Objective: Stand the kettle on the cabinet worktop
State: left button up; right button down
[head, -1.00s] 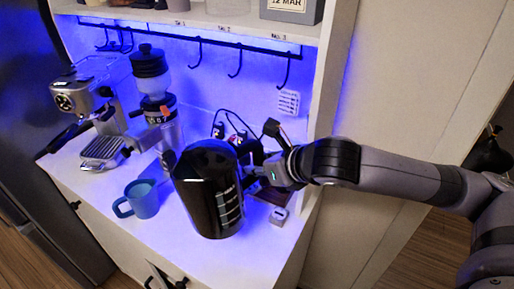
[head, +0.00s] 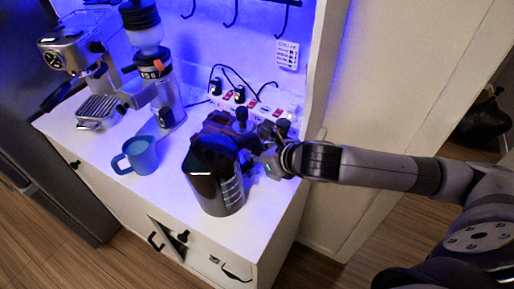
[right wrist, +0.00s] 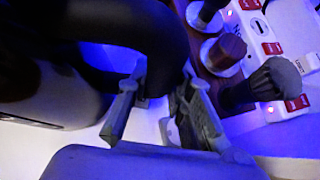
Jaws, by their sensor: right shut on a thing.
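The black kettle (head: 213,180) is upright at the front right part of the white cabinet worktop (head: 110,195). Its base is low over the worktop; I cannot tell whether it touches. My right gripper (head: 258,160) reaches in from the right and is shut on the kettle's handle. In the right wrist view the gripper's fingers (right wrist: 165,110) are on either side of the dark handle (right wrist: 150,35), and the kettle's body fills the left. My left gripper is not in view.
A blue mug (head: 141,156) stands left of the kettle. Behind are a coffee grinder (head: 160,95) and an espresso machine (head: 80,60). Close behind the gripper are a power strip (head: 262,112) and dark tampers (right wrist: 232,50). A side panel (head: 322,75) bounds the right.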

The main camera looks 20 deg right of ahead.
jog(key=c, duration=1.8)
grip_release()
jog(key=shift+s+f, duration=0.1)
jog(key=shift+f, duration=0.05)
jog(key=shift+c, duration=0.2)
jog(key=o, duration=0.4)
jog(key=p+v, duration=0.8)
jog(key=v, duration=0.4)
jog(key=shift+a, duration=0.1)
